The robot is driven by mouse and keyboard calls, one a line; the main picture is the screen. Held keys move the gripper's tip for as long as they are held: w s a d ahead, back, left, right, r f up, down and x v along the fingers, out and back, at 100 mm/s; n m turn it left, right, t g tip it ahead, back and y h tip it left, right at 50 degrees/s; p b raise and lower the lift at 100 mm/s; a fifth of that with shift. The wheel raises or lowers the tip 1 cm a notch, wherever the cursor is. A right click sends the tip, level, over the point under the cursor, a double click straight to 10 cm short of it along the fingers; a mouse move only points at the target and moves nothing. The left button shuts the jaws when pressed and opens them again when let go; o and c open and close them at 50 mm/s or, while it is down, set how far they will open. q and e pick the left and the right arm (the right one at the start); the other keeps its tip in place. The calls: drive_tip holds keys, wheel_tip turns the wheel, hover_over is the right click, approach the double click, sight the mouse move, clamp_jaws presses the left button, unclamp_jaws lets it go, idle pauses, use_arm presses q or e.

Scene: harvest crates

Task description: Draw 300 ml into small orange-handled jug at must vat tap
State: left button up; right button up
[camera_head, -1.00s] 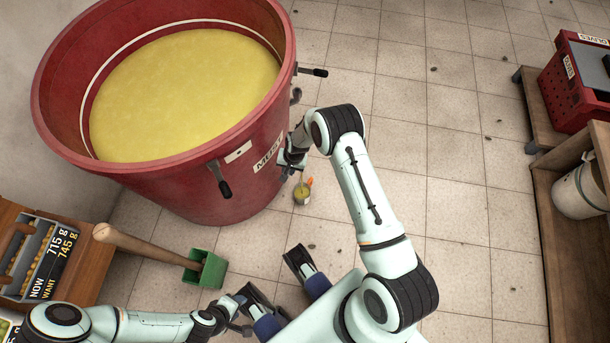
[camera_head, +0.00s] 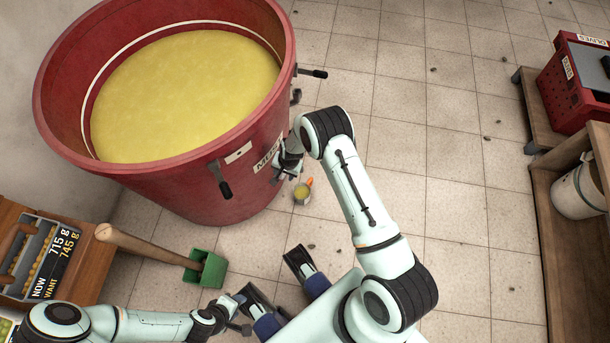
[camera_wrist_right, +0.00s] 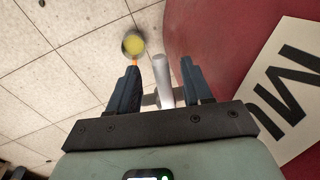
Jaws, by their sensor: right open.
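The small jug (camera_head: 302,194) stands on the floor beside the vat, with an orange handle and yellow liquid inside. It also shows in the right wrist view (camera_wrist_right: 133,44), beyond the fingertips. The must vat (camera_head: 215,185) is a large red tub full of yellow must. My right gripper (camera_head: 284,169) is at the vat's side near its label, above and left of the jug. In the right wrist view its fingers (camera_wrist_right: 160,78) are apart, with a pale metal tap part (camera_wrist_right: 164,84) between them. My left gripper (camera_head: 243,311) is low in the head view, away from the jug; its fingers are unclear.
A green scoop-like tool (camera_head: 208,269) with a wooden handle lies near the left table (camera_head: 92,270). A shelf (camera_head: 548,180) with a white bucket (camera_head: 578,192) and a red crate (camera_head: 566,95) stand at right. The tiled floor (camera_head: 450,160) between is mostly clear.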

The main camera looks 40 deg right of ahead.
drive_tip(key=shift+s+a+p, duration=0.5)
drive_tip(key=shift+s+a, duration=0.35)
drive_tip(key=shift+a, duration=0.25)
drive_tip(key=shift+s+a+p, duration=0.45)
drive_tip(key=shift+s+a, duration=0.35)
drive_tip(key=shift+a, duration=0.3)
